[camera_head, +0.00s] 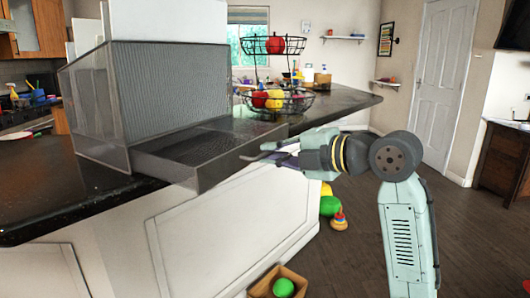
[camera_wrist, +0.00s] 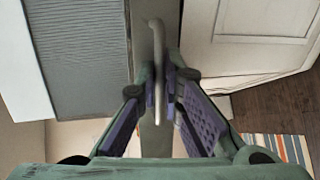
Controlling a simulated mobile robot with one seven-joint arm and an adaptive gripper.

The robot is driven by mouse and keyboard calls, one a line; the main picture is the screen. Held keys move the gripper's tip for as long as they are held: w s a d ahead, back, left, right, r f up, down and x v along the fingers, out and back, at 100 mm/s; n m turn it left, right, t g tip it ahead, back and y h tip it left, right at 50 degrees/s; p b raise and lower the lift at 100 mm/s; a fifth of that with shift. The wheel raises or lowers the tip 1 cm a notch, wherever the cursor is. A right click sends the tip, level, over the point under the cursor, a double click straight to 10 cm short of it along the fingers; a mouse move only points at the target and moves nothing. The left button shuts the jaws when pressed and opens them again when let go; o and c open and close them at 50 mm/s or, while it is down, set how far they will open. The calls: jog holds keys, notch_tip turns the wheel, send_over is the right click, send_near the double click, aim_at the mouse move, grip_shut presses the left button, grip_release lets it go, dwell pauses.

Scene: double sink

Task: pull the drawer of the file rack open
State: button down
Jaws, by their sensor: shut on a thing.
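The file rack (camera_head: 95,105) is a dark grey mesh box on the black countertop, with white sheets standing in its top. Its drawer (camera_head: 190,150) is pulled partly out and reaches past the counter's front edge; it looks empty. My gripper (camera_head: 272,157) is at the drawer's front from the right. In the wrist view my gripper (camera_wrist: 160,88) has its two purple-padded fingers on either side of a thin grey handle (camera_wrist: 158,45), shut on it. The exact contact of the pads is partly hidden.
A two-tier wire fruit basket (camera_head: 275,100) stands behind the drawer on the counter (camera_head: 345,103). White cabinet panels (camera_head: 230,225) lie below. Toys (camera_head: 338,220) and a box with a green ball (camera_head: 284,287) are on the floor. The floor at right is open.

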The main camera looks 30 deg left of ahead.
jog(key=c, duration=1.7)
grip_release()
jog(key=v, duration=1.2)
